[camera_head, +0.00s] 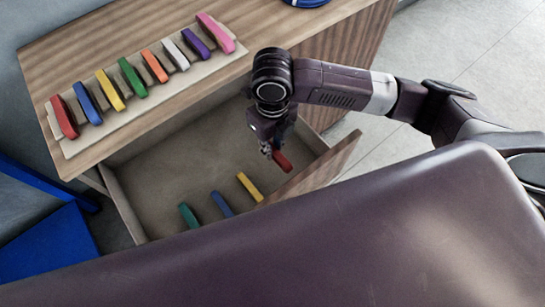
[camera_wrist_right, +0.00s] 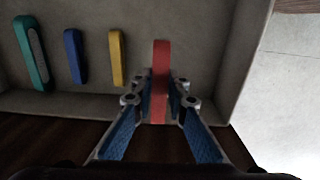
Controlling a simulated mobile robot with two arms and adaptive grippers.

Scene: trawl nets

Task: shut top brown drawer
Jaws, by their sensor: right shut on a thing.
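The top brown drawer (camera_head: 150,177) is pulled open below the cabinet's wooden top (camera_head: 110,55). My right gripper (camera_head: 270,150) reaches down into the drawer near its front right end. It is shut on a red block (camera_head: 283,161), which also shows upright between the fingers in the right wrist view (camera_wrist_right: 161,70). In the drawer lie a yellow block (camera_head: 249,187), a blue block (camera_head: 222,204) and a green block (camera_head: 188,216), in a row left of the red one. Part of the drawer front is hidden by my own body. My left gripper is not in view.
A pale board (camera_head: 75,145) on the cabinet top holds a row of several coloured blocks. A blue object (camera_head: 305,2) sits at the top's far edge. A blue stand (camera_head: 45,245) is at lower left. The tiled floor at right is clear.

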